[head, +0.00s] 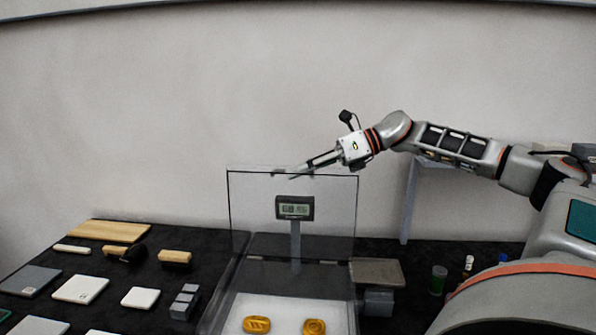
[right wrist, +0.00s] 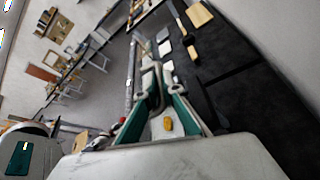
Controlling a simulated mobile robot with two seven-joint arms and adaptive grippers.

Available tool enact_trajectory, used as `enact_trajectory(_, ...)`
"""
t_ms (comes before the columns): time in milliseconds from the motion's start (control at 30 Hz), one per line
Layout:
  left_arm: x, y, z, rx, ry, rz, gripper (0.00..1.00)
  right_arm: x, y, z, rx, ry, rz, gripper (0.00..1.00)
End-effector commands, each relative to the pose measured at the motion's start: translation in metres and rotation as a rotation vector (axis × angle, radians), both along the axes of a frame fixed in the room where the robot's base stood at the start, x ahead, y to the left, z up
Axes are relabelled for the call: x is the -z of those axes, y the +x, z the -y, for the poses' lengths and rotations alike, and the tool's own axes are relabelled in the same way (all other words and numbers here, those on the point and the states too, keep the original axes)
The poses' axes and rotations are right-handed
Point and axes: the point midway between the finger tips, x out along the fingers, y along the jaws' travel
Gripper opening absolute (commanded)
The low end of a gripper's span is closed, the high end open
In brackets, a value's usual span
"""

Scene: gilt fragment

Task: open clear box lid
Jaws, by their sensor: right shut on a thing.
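The clear box (head: 240,314) stands on the dark table at the bottom middle of the head view. Its clear lid (head: 252,205) stands upright at the back of the box, with dark edges. My right gripper (head: 290,174) reaches in from the right and is shut on the lid's top edge. In the right wrist view the gripper's fingers (right wrist: 155,95) are close together; the lid there is hard to make out. Two gold pieces, a left one (head: 256,324) and a right one (head: 314,327), lie on the white floor of the box. My left gripper is not in view.
A scale with a display (head: 295,208) stands behind the lid, its metal plate (head: 377,272) to the right. Boards, white tiles (head: 80,289) and brushes (head: 175,257) cover the table's left. Small bottles (head: 438,279) stand at right. The wall is behind.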

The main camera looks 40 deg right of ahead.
Motion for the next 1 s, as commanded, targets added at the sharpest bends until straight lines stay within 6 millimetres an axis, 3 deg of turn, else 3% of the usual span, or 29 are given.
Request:
enact_trajectory(567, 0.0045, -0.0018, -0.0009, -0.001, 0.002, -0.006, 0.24, 0.0088, -0.0014, -0.0017, -0.005, -0.001, -0.012, 0.00)
enact_trajectory(633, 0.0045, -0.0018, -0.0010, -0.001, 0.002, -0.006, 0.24, 0.0091, -0.0014, -0.0017, -0.005, -0.001, -0.012, 0.14)
enact_trajectory(1000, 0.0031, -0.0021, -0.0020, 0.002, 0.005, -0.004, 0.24, 0.0061, -0.0011, -0.0010, -0.003, -0.001, -0.008, 0.14)
